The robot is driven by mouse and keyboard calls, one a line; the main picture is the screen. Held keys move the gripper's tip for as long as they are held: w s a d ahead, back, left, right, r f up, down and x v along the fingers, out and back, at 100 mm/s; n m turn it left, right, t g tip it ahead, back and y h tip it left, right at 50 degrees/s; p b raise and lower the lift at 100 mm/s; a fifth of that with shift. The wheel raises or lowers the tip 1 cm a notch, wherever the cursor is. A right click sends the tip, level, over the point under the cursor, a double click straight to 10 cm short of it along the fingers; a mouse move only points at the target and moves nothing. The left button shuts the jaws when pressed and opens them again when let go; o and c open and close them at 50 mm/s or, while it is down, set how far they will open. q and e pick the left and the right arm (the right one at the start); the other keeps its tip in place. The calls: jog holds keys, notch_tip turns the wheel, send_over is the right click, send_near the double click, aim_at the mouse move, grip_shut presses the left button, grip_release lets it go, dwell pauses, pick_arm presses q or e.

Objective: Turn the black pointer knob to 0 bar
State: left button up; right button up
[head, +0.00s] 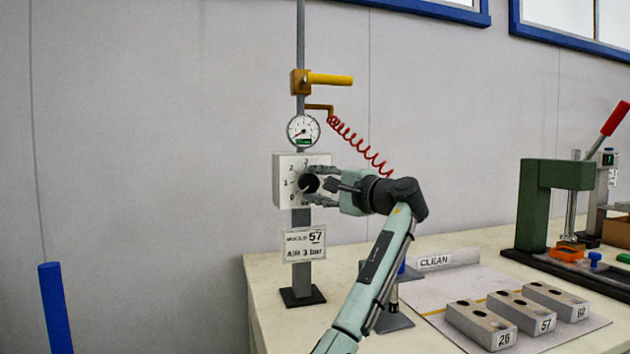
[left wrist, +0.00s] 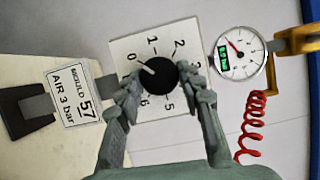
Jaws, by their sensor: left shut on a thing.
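The black pointer knob (left wrist: 160,76) sits on a white dial plate (left wrist: 122,46) with printed numbers. Its white pointer mark points at or very near the 0 in the left wrist view. In the head view the knob (head: 309,184) is partly covered by my left gripper (head: 322,185). That gripper is shut on the knob, one finger on each side, as the left wrist view (left wrist: 162,82) also shows. The round gauge (left wrist: 240,53) beside the plate has a red needle and a green display too small to read surely. My right gripper is not in view.
A sign (head: 304,244) below the dial reads mould 57, air 3 bar. A yellow lever (head: 328,79) and red coiled hose (head: 358,145) are above. Numbered mould blocks (head: 522,312) and a green press (head: 540,200) stand on the bench at right.

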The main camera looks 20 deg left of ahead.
pick_arm(q)
jog(key=shift+r+n, duration=0.1)
jog(key=shift+n, duration=0.2)
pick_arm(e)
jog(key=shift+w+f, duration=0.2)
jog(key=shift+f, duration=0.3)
pick_arm(q)
jog(key=o, duration=1.2)
jog(key=shift+c, duration=0.2)
jog(key=v, duration=1.2)
